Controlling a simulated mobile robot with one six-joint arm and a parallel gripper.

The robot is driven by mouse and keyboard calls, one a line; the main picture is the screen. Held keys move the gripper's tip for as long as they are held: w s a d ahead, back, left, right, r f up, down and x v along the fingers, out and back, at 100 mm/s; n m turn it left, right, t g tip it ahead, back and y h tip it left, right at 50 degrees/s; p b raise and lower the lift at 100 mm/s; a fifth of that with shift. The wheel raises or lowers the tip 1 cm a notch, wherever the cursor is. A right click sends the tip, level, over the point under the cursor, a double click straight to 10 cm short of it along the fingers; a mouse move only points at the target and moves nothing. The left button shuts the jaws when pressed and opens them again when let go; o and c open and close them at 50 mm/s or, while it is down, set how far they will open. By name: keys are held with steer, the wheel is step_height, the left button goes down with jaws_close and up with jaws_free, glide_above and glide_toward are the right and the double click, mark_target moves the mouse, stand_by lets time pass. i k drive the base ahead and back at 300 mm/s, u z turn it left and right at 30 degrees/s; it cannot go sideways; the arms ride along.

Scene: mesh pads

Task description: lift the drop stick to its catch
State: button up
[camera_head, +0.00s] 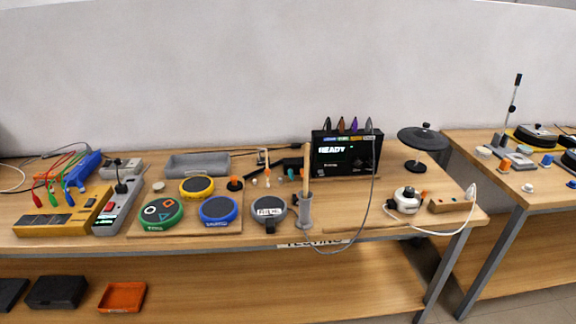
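A pale wooden stick (307,163), which looks like the drop stick, stands upright near the front edge of the table. Its lower end is inside a grey tube-like holder (305,211). A catch cannot be made out at this size. Right behind the stick is a black box (345,163) with a lit screen reading "READY". A grey cable runs from the box down over the front edge. My gripper is not in view.
A round grey pad (268,209) stands close left of the holder. Green (161,214), blue (218,210) and yellow (196,187) pads lie farther left. A white round device (408,199) is to the right. Bare wood lies between the holder and this device.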

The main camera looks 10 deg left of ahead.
mark_target(268, 171)
steer(key=z, duration=0.4)
steer(key=k, duration=1.1)
steer(key=u, duration=1)
steer(key=i, duration=1)
steer(key=u, duration=0.05)
